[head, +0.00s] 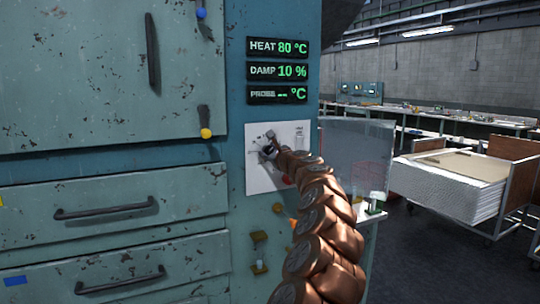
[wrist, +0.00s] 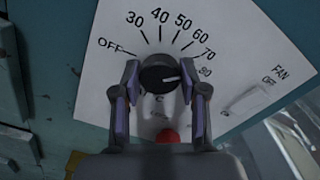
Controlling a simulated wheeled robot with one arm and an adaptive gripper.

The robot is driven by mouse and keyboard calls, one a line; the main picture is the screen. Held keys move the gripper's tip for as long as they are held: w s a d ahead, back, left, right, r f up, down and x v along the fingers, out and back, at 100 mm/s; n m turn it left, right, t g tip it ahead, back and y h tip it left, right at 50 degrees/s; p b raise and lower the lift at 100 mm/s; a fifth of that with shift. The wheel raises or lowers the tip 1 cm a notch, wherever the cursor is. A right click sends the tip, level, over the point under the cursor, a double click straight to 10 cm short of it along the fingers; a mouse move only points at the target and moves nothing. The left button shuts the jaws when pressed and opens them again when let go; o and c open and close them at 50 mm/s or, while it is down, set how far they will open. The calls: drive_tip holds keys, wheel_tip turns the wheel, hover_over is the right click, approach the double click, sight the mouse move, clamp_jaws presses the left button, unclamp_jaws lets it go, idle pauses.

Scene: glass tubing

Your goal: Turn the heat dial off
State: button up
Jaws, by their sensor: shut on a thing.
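The heat dial (wrist: 158,78) is a round black knob with a pale pointer mark, on a white panel (wrist: 100,70) printed OFF, 30, 40, 50, 60, 70, 80. The mark points right, toward the 80 end of the scale. My gripper (wrist: 159,82) is shut on the dial, one finger at each side. In the head view my gripper (head: 268,151) is at the white panel (head: 262,180) on the teal cabinet front, and my arm hides part of the panel. The heat display (head: 277,47) reads 80 °C.
A fan switch (wrist: 248,100) is right of the dial, and a red button (wrist: 168,136) is below it. Damp (head: 277,71) reads 10 %; the probe display (head: 277,94) shows dashes. Drawers with handles (head: 105,208) are at left. A cart (head: 455,185) stands at right.

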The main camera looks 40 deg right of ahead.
drive_tip(key=n+b, duration=0.1)
drive_tip(key=n, duration=0.1)
drive_tip(key=n+b, duration=0.1)
drive_tip(key=n, duration=0.1)
drive_tip(key=n+b, duration=0.2)
drive_tip(key=shift+f, duration=0.25)
drive_tip(key=shift+w+a+f+n+b, duration=0.1)
drive_tip(key=shift+n+b, duration=0.2)
drive_tip(key=shift+n, duration=0.3)
drive_tip(key=shift+f+n+b, duration=0.1)
drive_tip(key=shift+n+b, duration=0.2)
drive_tip(key=shift+n, duration=0.3)
drive_tip(key=n+b, duration=0.4)
drive_tip(key=n, duration=0.2)
drive_tip(key=n+b, duration=0.1)
drive_tip(key=n, duration=0.2)
drive_tip(key=n+b, duration=0.1)
drive_tip(key=n, duration=0.3)
drive_tip(key=shift+n+b, duration=0.3)
drive_tip(key=shift+b, duration=0.05)
drive_tip(key=n, duration=0.3)
drive_tip(key=shift+d+r+n, duration=0.1)
drive_tip(key=shift+d+n, duration=0.1)
drive_tip(key=shift+n, duration=1.4)
